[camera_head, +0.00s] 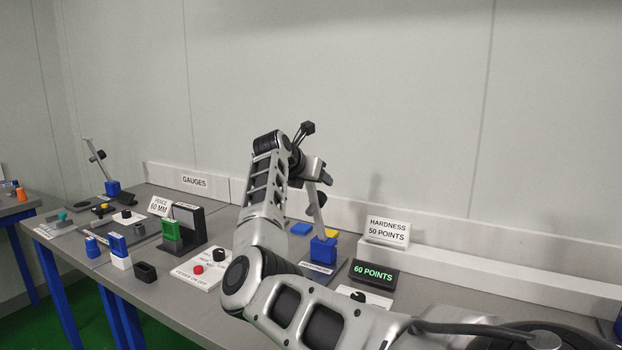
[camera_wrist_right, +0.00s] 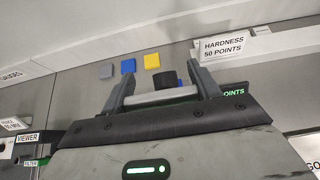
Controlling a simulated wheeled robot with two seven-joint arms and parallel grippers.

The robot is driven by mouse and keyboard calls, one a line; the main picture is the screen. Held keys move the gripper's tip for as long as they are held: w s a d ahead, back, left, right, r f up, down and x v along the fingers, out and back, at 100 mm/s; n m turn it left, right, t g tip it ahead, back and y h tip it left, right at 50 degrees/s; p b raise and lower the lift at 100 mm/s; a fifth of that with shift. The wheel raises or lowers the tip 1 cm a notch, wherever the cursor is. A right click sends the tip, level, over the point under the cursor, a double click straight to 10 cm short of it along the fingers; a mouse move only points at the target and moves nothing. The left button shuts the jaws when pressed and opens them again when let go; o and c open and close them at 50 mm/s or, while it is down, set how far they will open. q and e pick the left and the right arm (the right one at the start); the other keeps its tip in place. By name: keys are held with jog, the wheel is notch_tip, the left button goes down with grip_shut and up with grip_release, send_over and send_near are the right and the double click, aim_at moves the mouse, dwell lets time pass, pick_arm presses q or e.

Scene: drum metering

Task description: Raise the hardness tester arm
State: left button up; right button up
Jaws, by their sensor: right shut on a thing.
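The hardness tester stands on the right part of the bench, with a blue base block (camera_head: 323,250) and a silver arm (camera_head: 320,222) rising from it. The arm leans steeply up and a little to the left, with a black part on its side. Its upper end is hidden behind my right gripper (camera_head: 316,168). In the right wrist view, a light grey bar (camera_wrist_right: 160,97) lies across between the two fingers of my right gripper (camera_wrist_right: 166,86), which is shut on it. A black knob (camera_wrist_right: 168,77) shows just beyond the bar. My left gripper is not in view.
A "60 POINTS" display (camera_head: 373,275) and a "HARDNESS 50 POINTS" sign (camera_head: 388,231) stand right of the tester. Blue (camera_head: 301,229) and yellow (camera_head: 329,231) blocks lie behind it. A red-button panel (camera_head: 200,270) and other gauges stand to the left.

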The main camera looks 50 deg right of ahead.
jog(key=shift+f, duration=0.1)
jog(key=o, duration=1.4)
jog(key=shift+d+f, duration=0.1)
jog(key=shift+d, duration=0.05)
jog(key=b+v, duration=0.3)
jog(key=v, duration=1.3)
